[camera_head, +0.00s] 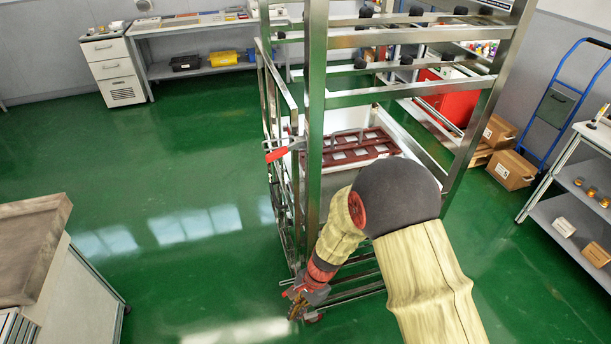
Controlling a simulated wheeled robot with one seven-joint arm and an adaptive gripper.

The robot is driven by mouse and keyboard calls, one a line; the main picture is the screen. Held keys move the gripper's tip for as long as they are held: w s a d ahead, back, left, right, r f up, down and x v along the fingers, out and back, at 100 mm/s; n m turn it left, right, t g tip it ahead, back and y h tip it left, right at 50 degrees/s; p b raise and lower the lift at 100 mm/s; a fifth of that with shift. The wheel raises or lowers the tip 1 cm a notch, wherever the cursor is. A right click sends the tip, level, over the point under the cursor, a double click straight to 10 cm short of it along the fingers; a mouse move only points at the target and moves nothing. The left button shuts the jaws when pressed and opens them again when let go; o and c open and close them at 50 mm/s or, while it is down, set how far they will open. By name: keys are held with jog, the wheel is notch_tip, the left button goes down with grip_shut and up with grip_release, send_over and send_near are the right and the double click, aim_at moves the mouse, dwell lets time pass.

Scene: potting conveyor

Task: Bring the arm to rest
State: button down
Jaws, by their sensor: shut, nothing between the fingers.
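My arm shows in the head view in a pale yellow fabric cover, with a dark round elbow at the centre right. It bends at the elbow and its forearm points down and to the left. My gripper (299,307) is at the low end of the forearm, small and dark with a reddish band above it. It is shut and empty, in front of the lower left part of a metal rack. I cannot tell whether it touches the rack. The arm hides part of the rack's lower right.
The tall metal rack (316,120) stands close, with a dark red tray (345,147) inside. A bench (30,245) is at the left. A shelf unit (570,235) and a blue hand truck (560,100) are at the right. Green floor (170,190) is clear left of the rack.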

jog(key=s+d+r+n+t+h, duration=0.1)
jog(key=s+d+r+n+t, duration=0.1)
jog(key=d+r, duration=0.5)
jog(key=s+d+r+n+t+h, duration=0.1)
jog(key=s+d+r+n+t, duration=0.2)
jog(key=r, duration=1.7)
jog(key=s+d+r+n+t+h, duration=0.1)
jog(key=s+d+r+n, duration=0.4)
jog(key=d+r, duration=0.6)
notch_tip(320, 180, up, 2)
jog(key=shift+s+d+r+t+h, duration=0.15)
jog(key=shift+s+d+t+h, duration=0.2)
jog(key=shift+s+t, duration=0.7)
jog(key=c, duration=2.5)
grip_release()
jog(key=shift+s+g, duration=0.2)
jog(key=shift+g, duration=0.05)
